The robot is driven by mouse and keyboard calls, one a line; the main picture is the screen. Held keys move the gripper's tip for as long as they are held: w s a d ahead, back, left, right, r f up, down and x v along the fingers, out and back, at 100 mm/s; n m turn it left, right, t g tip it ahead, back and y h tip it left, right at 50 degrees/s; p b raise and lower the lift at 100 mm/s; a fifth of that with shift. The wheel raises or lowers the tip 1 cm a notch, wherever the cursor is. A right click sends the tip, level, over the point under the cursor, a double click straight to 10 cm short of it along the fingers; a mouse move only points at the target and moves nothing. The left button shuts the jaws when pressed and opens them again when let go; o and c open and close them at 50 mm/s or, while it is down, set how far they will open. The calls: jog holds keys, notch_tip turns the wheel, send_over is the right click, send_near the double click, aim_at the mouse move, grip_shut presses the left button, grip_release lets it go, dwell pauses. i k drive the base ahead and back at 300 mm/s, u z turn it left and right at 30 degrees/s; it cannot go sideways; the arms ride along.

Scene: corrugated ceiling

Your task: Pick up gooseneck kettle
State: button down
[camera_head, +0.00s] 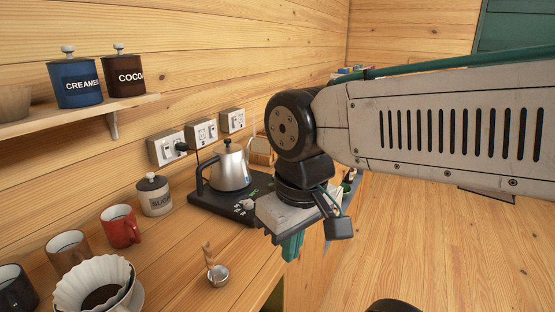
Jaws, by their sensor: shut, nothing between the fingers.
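The gooseneck kettle (231,168) is silver with a black handle and lid knob. It stands upright on a black electric base (229,207) on the wooden counter, near the wall. My gripper (292,246) points downward to the right of the kettle and nearer to the camera, by the counter's front edge. Its greenish fingers are shut and hold nothing. No contact with the kettle is visible. The kettle's spout side is partly hidden behind my arm.
A sugar jar (154,196), red mug (121,226), scoop (218,275) and coffee dripper (97,288) stand left of and in front of the kettle. A shelf (75,117) holds canisters above. Wall outlets (166,147) are behind. Floor (420,240) lies open at right.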

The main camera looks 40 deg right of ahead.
aim_at(231, 173)
jog(key=z, duration=0.4)
jog(key=k, duration=1.25)
jog(key=z, duration=0.8)
jog(key=i, duration=1.35)
jog(key=u, duration=0.85)
jog(key=i, duration=0.65)
jog(key=u, duration=0.7)
